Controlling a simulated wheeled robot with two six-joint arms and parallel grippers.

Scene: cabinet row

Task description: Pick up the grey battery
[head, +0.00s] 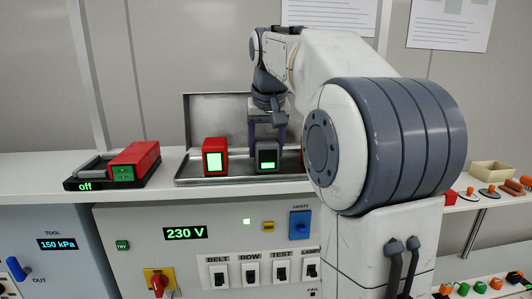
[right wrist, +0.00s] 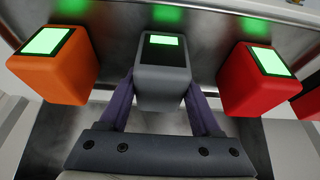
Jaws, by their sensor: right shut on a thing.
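The grey battery (head: 266,158) stands in a metal tray (head: 195,181) on the cabinet top, with a small green display on its face. My right gripper (head: 267,140) reaches down from above and is shut on it. In the right wrist view the grey battery (right wrist: 163,75) sits between the two purple fingers of the right gripper (right wrist: 162,100). I cannot tell whether the battery is lifted off the tray. The left gripper is not in view.
A red battery (head: 215,157) stands left of the grey one in the tray. The right wrist view shows an orange battery (right wrist: 55,62) and a red one on either side, close by. A charger marked "off" (head: 85,185), holding a red block, lies further left. My right arm hides the tray's right end.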

